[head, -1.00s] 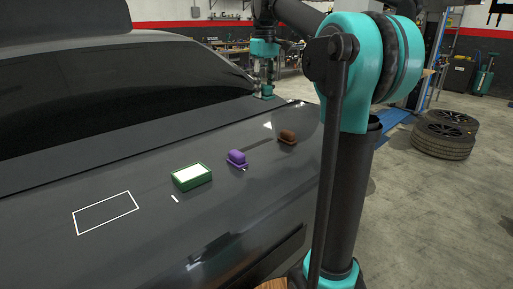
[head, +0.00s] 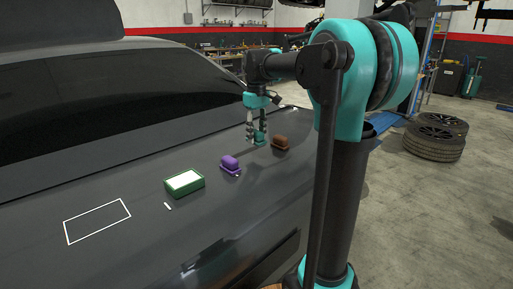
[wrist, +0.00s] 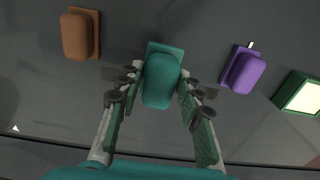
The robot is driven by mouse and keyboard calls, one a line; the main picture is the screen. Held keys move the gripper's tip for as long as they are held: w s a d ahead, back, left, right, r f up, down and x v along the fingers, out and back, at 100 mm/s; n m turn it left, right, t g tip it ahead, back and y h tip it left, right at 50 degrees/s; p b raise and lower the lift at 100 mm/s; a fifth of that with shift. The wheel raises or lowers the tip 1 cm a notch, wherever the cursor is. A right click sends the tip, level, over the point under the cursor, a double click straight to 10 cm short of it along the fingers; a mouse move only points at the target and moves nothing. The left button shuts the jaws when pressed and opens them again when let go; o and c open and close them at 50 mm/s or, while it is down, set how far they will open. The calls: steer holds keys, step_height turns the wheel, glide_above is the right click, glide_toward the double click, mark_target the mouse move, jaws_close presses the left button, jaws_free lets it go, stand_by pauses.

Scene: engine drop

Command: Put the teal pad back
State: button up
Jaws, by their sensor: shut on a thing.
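My gripper (head: 257,134) is shut on the teal pad (head: 259,141), a rounded block on a flat base, between the purple and brown blocks over the dark car hood. In the wrist view, the fingers of my gripper (wrist: 160,82) close on both sides of the teal pad (wrist: 160,85). A dark strip (wrist: 209,92) on the hood shows on either side of the pad, partly hidden by it and the fingers. I cannot tell whether the pad touches the hood.
The purple block (head: 230,163) and the brown block (head: 280,143) stand on either side. A green box with a pale top (head: 184,184) sits further left. A white outlined rectangle (head: 68,231) on the hood is empty. Stacked tires (head: 436,137) stand on the floor at right.

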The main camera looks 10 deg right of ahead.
mark_target(257, 155)
steer(key=shift+f, duration=2.65)
steer(key=o, duration=1)
